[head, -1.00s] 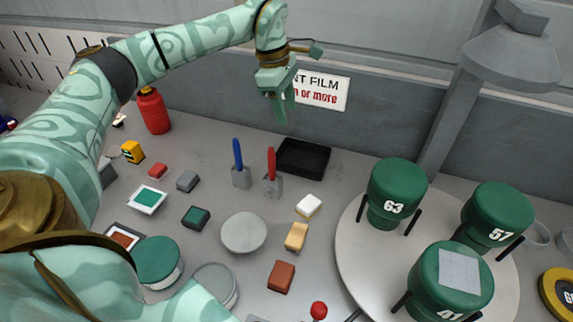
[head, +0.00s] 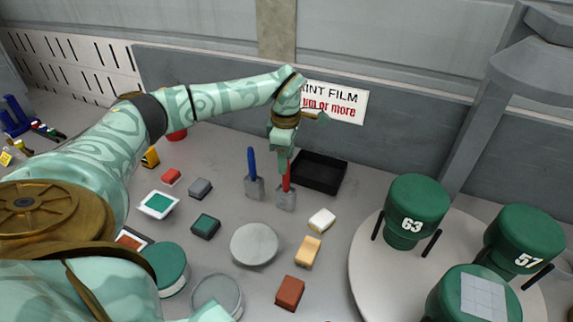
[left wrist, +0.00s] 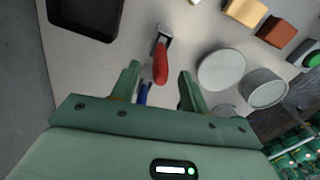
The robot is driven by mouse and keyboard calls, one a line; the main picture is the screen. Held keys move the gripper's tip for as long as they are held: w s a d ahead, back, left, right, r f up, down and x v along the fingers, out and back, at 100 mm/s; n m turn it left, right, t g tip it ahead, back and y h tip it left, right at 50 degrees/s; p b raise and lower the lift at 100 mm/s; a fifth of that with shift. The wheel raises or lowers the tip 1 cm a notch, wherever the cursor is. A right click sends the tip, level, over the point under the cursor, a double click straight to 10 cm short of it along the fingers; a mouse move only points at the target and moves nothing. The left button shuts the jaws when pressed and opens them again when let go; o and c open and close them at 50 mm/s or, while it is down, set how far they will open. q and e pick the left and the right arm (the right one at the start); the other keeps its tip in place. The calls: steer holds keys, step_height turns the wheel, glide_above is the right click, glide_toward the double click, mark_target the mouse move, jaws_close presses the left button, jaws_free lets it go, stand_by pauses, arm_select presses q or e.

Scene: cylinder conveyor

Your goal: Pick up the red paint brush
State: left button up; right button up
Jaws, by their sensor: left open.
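The red paint brush (head: 286,188) stands upright in a small grey block on the table, just right of the blue paint brush (head: 253,172). My left gripper (head: 283,166) is above the red brush, and its fingers hide the upper part of the handle in the head view. In the left wrist view the red brush (left wrist: 160,64) lies ahead of and between the two open fingers (left wrist: 157,80). I see no finger shut on it. The blue brush (left wrist: 143,94) shows lower, partly hidden by the gripper. My right gripper is not in view.
A black tray (head: 319,172) stands close behind and right of the red brush. A round grey disc (head: 254,244), a white block (head: 321,220) and a tan block (head: 308,251) lie in front. A white turntable (head: 366,285) with green containers is at right. A wall closes the back.

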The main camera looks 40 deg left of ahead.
mark_target(286, 184)
arm_select(q)
step_height(286, 184, down, 3)
steer(key=shift+f, duration=0.1)
jaws_close()
